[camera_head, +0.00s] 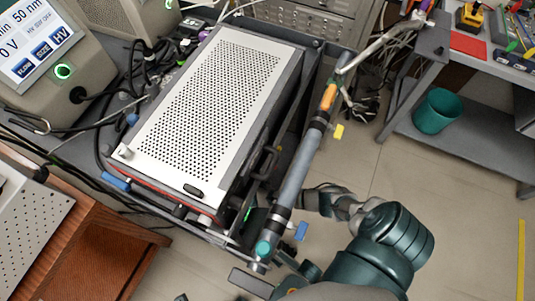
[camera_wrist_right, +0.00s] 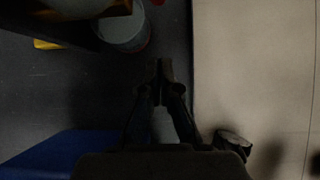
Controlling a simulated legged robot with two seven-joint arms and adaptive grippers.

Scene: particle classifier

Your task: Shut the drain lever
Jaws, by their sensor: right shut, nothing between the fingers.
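I cannot make out for certain which part is the drain lever. A small blue handle (camera_head: 301,231) hangs beside the lower end of the long grey tube, and a yellow tab (camera_head: 338,131) shows beside its upper part. My right arm comes in from the bottom, and its silver wrist part reaches left towards the tube, low beside the cart. The tube and cart hide its fingertips in the head view. In the wrist view my right gripper (camera_wrist_right: 163,70) is shut and empty over a dark surface. My left gripper is not in view.
A perforated white unit (camera_head: 210,100) sits on the cart, left of the grey tube (camera_head: 300,165). A teal bin (camera_head: 437,111) stands on the right bench's lower shelf. The wrist view shows a round grey container (camera_wrist_right: 124,30) and a blue part (camera_wrist_right: 65,150). Tiled floor is open at right.

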